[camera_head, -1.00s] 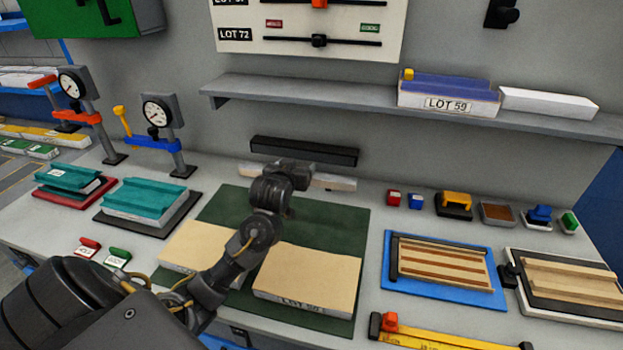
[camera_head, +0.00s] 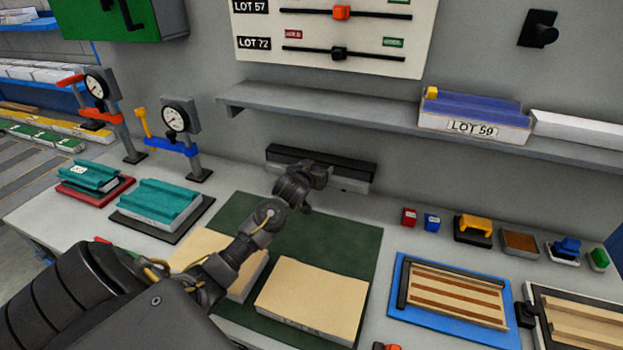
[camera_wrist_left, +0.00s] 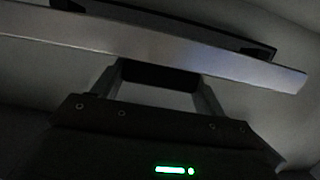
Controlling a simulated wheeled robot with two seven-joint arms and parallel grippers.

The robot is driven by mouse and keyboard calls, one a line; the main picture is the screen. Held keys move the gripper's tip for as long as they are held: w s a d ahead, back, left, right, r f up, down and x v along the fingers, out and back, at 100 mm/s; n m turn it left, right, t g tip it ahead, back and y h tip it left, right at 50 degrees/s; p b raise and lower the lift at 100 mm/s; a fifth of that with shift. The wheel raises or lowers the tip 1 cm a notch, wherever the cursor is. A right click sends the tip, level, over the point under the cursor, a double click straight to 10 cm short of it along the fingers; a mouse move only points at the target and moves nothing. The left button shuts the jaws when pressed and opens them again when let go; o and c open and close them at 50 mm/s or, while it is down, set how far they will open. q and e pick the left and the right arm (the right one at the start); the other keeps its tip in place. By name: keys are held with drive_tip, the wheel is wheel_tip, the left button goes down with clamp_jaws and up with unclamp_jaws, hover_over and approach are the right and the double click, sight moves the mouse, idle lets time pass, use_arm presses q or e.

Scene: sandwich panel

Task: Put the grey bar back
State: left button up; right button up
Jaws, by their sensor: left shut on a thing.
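The grey bar (camera_head: 350,184) is a long light bar, held level in front of the back wall. It also crosses the left wrist view (camera_wrist_left: 245,70). My left gripper (camera_head: 318,180) is shut on its middle, and its two fingers reach the bar in the wrist view (camera_wrist_left: 160,76). A long black rack (camera_head: 322,158) is on the lower back wall, just behind and above the bar. It shows as a dark strip behind the bar in the wrist view (camera_wrist_left: 200,32). I cannot tell whether bar and rack touch. My right gripper is not in view.
A green mat (camera_head: 335,235) with two beige panels (camera_head: 312,298) lies below my left arm. A grey shelf (camera_head: 330,108) juts out above the rack. Dial gauges (camera_head: 178,122) stand at left. Small coloured blocks (camera_head: 409,217) and a blue tray (camera_head: 398,315) are at right.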

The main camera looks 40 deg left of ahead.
use_arm(q)
drive_tip(key=w+a+f, duration=0.3)
drive_tip(key=a+f, duration=0.1)
drive_tip(key=f, duration=0.1)
drive_tip(key=shift+w+a+f+p, duration=0.15)
drive_tip(key=shift+f+p, duration=0.1)
drive_tip(key=shift+p, duration=0.15)
wheel_tip(320, 180, down, 3)
drive_tip(key=shift+w+a+f+p, duration=0.1)
drive_tip(key=shift+f+p, duration=0.05)
drive_tip(key=shift+p, duration=0.55)
drive_tip(key=shift+f, duration=0.1)
drive_tip(key=shift+f+b, duration=0.4)
drive_tip(key=shift+f, duration=0.1)
